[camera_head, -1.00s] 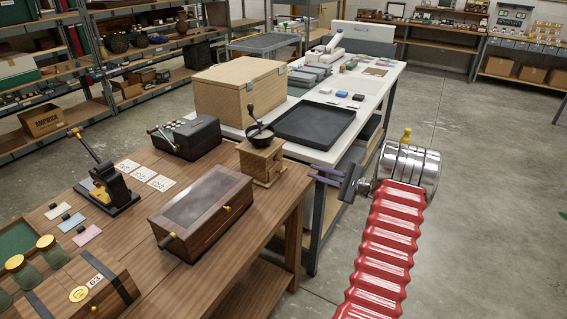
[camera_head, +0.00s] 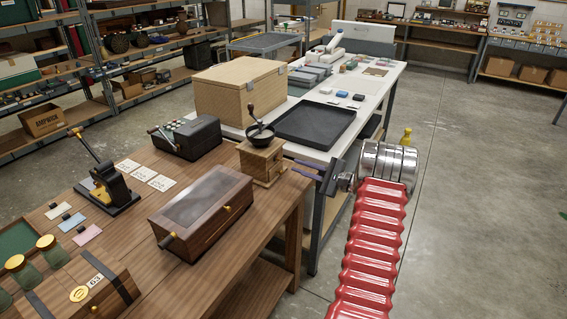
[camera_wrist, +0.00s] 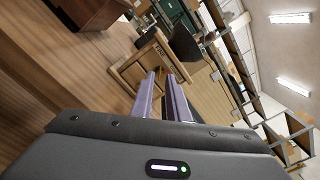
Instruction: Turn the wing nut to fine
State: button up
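A wooden hand grinder (camera_head: 262,163) with a dark bowl and a crank on top stands at the far right corner of the brown table (camera_head: 150,262). I cannot make out a wing nut on it; it is too small or hidden. My gripper (camera_head: 294,169) is just right of the grinder, its two purple fingers pointing left at it. I see no contact in the head view. In the wrist view my gripper (camera_wrist: 161,73) has its fingers apart with nothing between them. The grinder's wooden body (camera_wrist: 138,68) lies beyond the tips.
A glass-topped wooden box (camera_head: 202,208) stands left of the grinder. A dark keyed machine (camera_head: 195,138) is behind it. A white table with a black tray (camera_head: 313,125) and a large wooden box (camera_head: 238,90) adjoins at the back. The floor to the right is open.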

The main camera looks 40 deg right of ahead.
aim_at(279, 160)
jog(key=shift+x, duration=3.55)
jog(key=shift+c, duration=0.6)
grip_shut()
jog(key=shift+f, duration=0.1)
jog(key=shift+a, duration=0.2)
jog(key=shift+d, duration=0.15)
